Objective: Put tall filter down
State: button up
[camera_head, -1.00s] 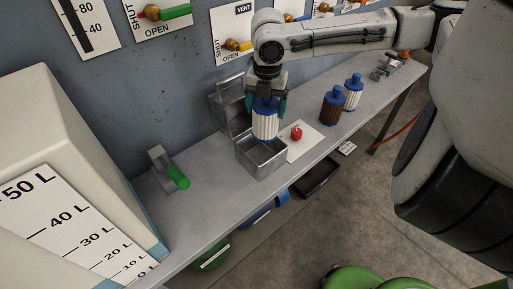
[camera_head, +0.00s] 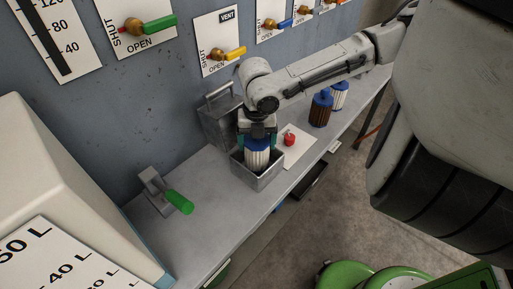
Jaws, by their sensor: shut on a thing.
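The tall filter (camera_head: 257,158) is a white pleated cylinder with a blue top. My gripper (camera_head: 257,142) is shut on its blue top from above. The filter is upright, with its lower part inside the open grey metal box (camera_head: 262,183) on the bench. The box's front wall hides its bottom end, so I cannot tell whether it touches the floor of the box.
A brown filter with blue caps (camera_head: 320,109) and another white one (camera_head: 339,96) stand right along the bench (camera_head: 203,210). A red object (camera_head: 289,138) lies on a white sheet (camera_head: 298,147). A green-handled lever (camera_head: 178,201) is at left. A grey handled lid or case (camera_head: 219,119) stands behind the box.

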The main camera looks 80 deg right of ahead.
jog(key=shift+f, duration=1.35)
jog(key=shift+f, duration=0.1)
jog(key=o, duration=1)
jog(key=shift+o, duration=0.2)
notch_tip(320, 180, up, 12)
jog(key=shift+r+p, duration=0.1)
jog(key=shift+p, duration=0.2)
